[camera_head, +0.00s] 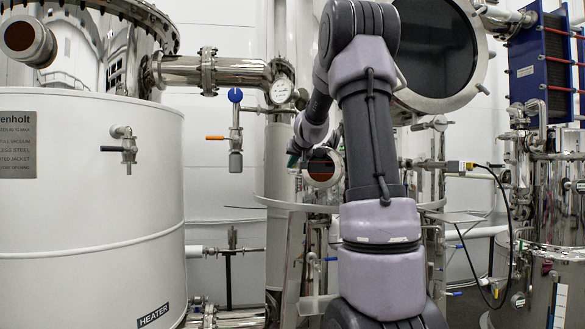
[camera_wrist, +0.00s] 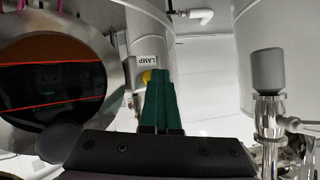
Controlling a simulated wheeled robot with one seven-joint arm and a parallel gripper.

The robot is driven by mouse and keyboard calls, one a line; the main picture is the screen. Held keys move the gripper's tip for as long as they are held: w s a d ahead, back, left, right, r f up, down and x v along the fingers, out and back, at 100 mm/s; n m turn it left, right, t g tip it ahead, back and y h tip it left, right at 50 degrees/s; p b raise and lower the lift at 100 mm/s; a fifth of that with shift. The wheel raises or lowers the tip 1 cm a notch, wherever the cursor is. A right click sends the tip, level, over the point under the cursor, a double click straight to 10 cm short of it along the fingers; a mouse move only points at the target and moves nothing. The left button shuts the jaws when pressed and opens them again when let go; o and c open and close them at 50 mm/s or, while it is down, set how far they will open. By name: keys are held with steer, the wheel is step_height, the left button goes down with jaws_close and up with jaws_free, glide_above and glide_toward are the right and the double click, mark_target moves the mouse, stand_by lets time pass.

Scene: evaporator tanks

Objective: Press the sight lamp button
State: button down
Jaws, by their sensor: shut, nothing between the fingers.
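The sight lamp button is a small yellow disc (camera_wrist: 147,76) just below an upside-down white LAMP label (camera_wrist: 147,60) in the wrist view. My gripper (camera_wrist: 160,72) is shut and empty; its green fingers lie together. The fingertips overlap the button's right edge in the picture and partly hide it; I cannot tell whether they touch. In the head view my gripper (camera_head: 293,157) is small and mostly hidden behind my arm. The button cannot be made out in the head view.
A round dark sight glass (camera_wrist: 52,82) in a metal ring fills the left of the wrist view, near my wrist. A grey-capped metal fitting (camera_wrist: 267,72) stands at right. In the head view, a valve with an orange handle (camera_head: 235,138) and a white heater tank (camera_head: 90,210) are left.

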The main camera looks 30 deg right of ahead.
steer(key=shift+s+a, duration=0.1)
steer(key=shift+s, duration=0.15)
steer(key=s+a, duration=0.4)
steer(key=shift+a, duration=0.25)
stand_by(0.4)
steer(key=shift+s, duration=0.1)
steer(key=s+a+g+y, duration=0.2)
steer(key=s+a+y, duration=0.1)
steer(key=s+a, duration=1)
steer(key=s+a+f+g, duration=0.1)
steer(key=s+f, duration=0.3)
steer(key=s, duration=0.6)
steer(key=s+a+f+g, duration=0.2)
steer(key=s+f, duration=0.3)
steer(key=s, duration=0.6)
steer(key=shift+s+a+y, duration=0.15)
steer(key=shift+a+y, duration=0.2)
steer(key=shift+y, duration=0.05)
